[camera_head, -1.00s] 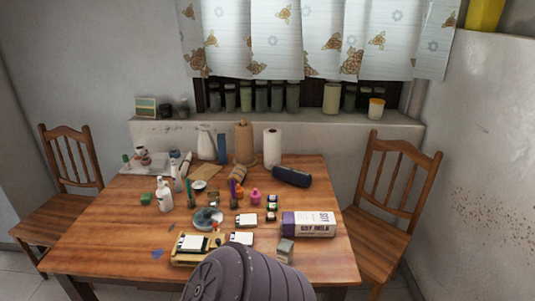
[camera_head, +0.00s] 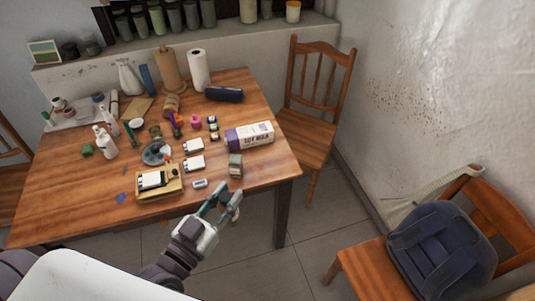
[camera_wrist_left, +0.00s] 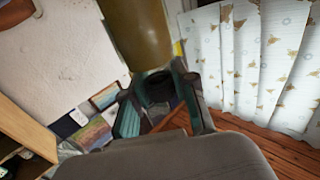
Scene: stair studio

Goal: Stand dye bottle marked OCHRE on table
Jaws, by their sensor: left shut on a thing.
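My left gripper (camera_head: 229,203) is past the front edge of the wooden table (camera_head: 70,205), low in the head view. My right gripper is out of view.
A soy milk carton (camera_head: 249,136), a wooden tray (camera_head: 174,190) and a grey box (camera_head: 235,165) occupy the near right part of the table. The front left tabletop is clear. Chairs stand right (camera_head: 312,95) and lower right, the latter holding a backpack (camera_head: 440,255).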

